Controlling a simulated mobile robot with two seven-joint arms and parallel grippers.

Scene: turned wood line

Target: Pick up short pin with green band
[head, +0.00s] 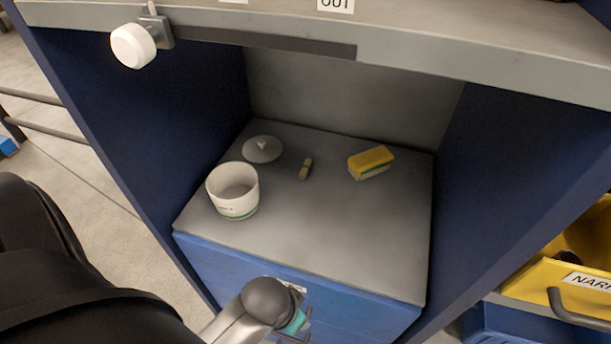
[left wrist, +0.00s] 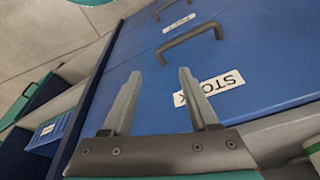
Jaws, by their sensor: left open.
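A short wooden pin (head: 305,169) lies on the grey shelf surface inside the cabinet recess, between a round white lid and a sponge. It is small in the head view, and I cannot make out the colour of its band. My left gripper (head: 298,322) is in front of the blue drawer front, below the shelf's front edge and well apart from the pin. In the left wrist view its two fingers (left wrist: 159,78) are spread with nothing between them. The pin does not show in that view. My right gripper is in neither view.
A white pot (head: 233,190) stands at the shelf's left, with the white lid (head: 262,149) behind it. A yellow and green sponge (head: 371,162) lies right of the pin. Blue side walls (head: 500,190) and a grey worktop (head: 430,45) enclose the recess. The shelf's front right is bare.

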